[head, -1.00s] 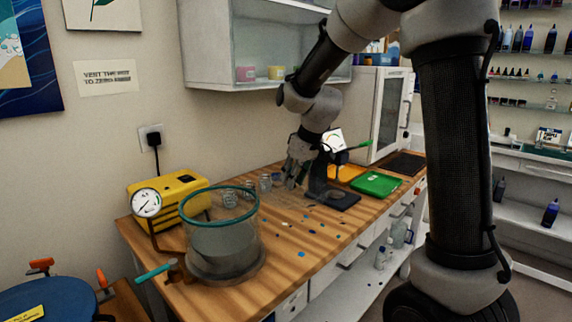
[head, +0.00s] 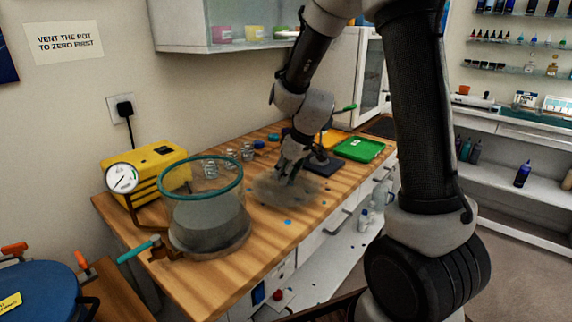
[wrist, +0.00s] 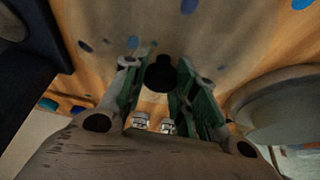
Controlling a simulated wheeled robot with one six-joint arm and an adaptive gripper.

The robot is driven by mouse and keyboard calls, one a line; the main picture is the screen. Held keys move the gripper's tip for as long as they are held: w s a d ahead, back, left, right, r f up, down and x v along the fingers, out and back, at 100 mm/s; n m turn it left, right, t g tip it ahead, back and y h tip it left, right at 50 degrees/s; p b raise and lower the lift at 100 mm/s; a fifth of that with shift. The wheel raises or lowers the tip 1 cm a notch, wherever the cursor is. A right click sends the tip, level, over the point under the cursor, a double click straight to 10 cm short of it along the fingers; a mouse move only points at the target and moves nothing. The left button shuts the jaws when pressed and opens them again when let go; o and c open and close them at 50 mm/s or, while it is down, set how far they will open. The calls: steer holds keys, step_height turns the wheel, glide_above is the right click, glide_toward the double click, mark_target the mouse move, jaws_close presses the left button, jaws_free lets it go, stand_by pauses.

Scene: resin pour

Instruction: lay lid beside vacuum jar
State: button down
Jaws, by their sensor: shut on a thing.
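The vacuum jar (head: 205,215) is a clear round vessel with a teal rim, standing on the bench at the front left. Its top is open. The lid (head: 270,192) is a smoky see-through disc under my gripper (head: 288,172), to the right of the jar and apart from it. In the wrist view my gripper (wrist: 160,88) is shut on the lid's dark round knob (wrist: 160,74). The lid lies flat on the bench or just above it; I cannot tell which. The jar's wall (wrist: 290,105) shows at the right of the wrist view.
A yellow pump (head: 165,165) with a round gauge (head: 122,178) stands behind the jar. Clear cups (head: 229,158) stand at the wall. A dark-based stand (head: 318,166) and a green tray (head: 360,149) are right of my gripper. Blue spots dot the wooden bench (head: 250,255).

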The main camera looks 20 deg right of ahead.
steer(key=shift+f, duration=0.5)
steer(key=shift+f, duration=0.5)
steer(key=c, duration=1.1)
jaws_free()
steer(key=shift+o, duration=0.2)
steer(key=shift+r, duration=0.1)
steer(key=shift+r, duration=3.95)
